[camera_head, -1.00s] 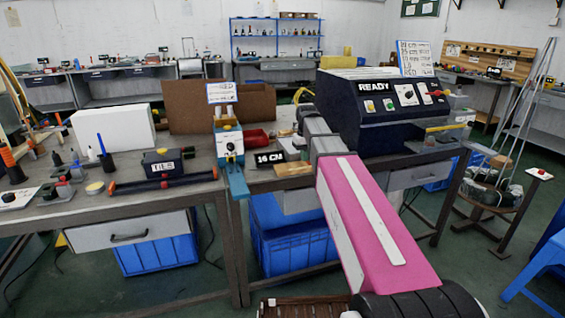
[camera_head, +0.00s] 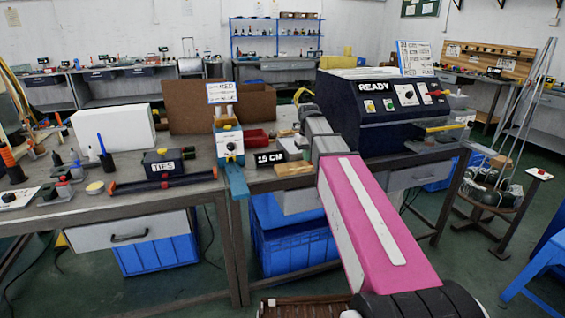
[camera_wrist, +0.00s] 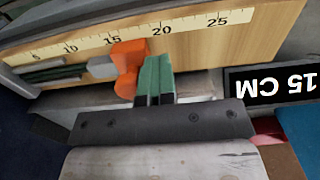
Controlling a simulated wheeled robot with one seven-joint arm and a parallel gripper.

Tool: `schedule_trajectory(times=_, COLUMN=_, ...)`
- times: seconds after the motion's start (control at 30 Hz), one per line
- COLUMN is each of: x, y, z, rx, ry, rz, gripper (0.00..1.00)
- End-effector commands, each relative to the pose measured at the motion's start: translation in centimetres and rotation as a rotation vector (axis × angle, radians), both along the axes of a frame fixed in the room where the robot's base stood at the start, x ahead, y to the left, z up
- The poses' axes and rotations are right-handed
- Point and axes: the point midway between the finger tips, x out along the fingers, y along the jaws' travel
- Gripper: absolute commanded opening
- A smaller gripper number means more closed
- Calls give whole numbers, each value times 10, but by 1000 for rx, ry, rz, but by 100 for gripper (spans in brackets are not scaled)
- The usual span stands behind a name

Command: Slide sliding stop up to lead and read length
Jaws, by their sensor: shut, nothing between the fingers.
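The orange sliding stop (camera_wrist: 127,64) stands on the wooden measuring board (camera_wrist: 215,55) in the wrist view, just below the printed scale (camera_wrist: 160,30), around the 15 to 17 marks. The lead (camera_wrist: 50,73) lies to its left, dark green with a grey end (camera_wrist: 101,66). The grey end appears to meet the stop; any small gap is hidden. My gripper (camera_wrist: 155,72) is shut and empty, its green fingers right beside the stop's right side, seemingly against it. The length display (camera_wrist: 274,86) reads 15 CM, upside down here; it also shows in the head view (camera_head: 269,158).
In the head view, the black READY machine (camera_head: 385,110) stands right of my arm. A blue-and-white device (camera_head: 230,145) and a red tray (camera_head: 255,137) stand left of the display. A TIES box (camera_head: 170,162) and a white box (camera_head: 113,128) are farther left.

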Motion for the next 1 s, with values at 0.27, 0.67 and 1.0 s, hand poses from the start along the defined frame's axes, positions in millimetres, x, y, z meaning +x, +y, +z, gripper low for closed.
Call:
schedule_trajectory(times=0.27, x=-1, y=4, z=0, rx=-4, ry=-1, rz=0, gripper=0)
schedule_trajectory(times=0.67, x=-4, y=13, z=1, rx=-2, ry=-1, rz=-1, gripper=0)
schedule_trajectory(times=1.0, x=-3, y=13, z=21, rx=-1, ry=-1, rz=0, gripper=0)
